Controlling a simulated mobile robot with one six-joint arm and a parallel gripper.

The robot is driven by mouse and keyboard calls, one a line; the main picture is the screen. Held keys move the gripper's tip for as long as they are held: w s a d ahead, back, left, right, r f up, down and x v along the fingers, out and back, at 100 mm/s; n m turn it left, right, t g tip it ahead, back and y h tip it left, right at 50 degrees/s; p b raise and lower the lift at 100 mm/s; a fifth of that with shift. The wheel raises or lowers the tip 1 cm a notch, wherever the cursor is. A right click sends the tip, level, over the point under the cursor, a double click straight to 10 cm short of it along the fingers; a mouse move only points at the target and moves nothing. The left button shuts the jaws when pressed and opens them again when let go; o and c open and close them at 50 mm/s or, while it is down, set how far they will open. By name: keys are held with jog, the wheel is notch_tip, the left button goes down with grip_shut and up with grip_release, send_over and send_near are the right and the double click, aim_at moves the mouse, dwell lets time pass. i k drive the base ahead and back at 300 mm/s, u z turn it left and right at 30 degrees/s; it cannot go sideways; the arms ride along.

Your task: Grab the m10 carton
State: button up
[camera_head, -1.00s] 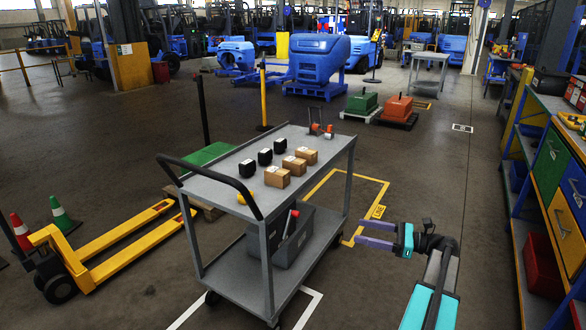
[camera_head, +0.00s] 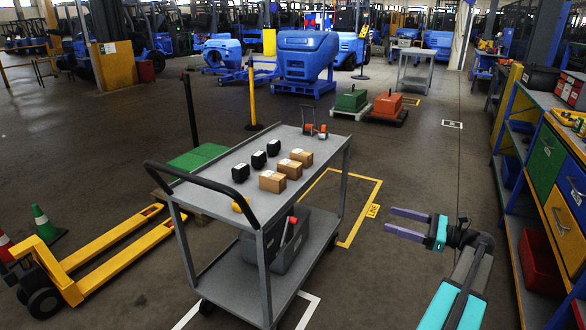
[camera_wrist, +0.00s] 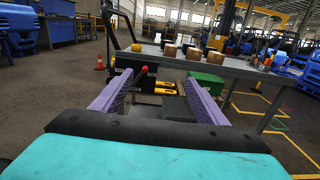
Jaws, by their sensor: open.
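Three small brown cartons stand in a row on the top shelf of a grey cart (camera_head: 205,195): a near one (camera_head: 272,181), a middle one (camera_head: 290,168) and a far one (camera_head: 302,157). Their markings are too small to read, so I cannot tell which is the m10 carton. My gripper (camera_head: 398,222) is open and empty, out to the right of the cart and apart from it. In the wrist view its two purple fingers (camera_wrist: 152,100) are spread, with the cart top and the cartons (camera_wrist: 193,53) beyond them.
Several black items (camera_head: 258,160) stand beside the cartons. A yellow object (camera_head: 240,204) sits near the cart's handle, and an orange-and-black tool (camera_head: 314,130) at the far end. A grey bin (camera_head: 275,245) is on the lower shelf. Workbench shelving (camera_head: 535,150) stands at right; a yellow pallet jack (camera_head: 85,270) at left.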

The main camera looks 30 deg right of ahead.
aim_at(293, 170)
jog(key=i, duration=1.3)
jog(key=u, duration=0.05)
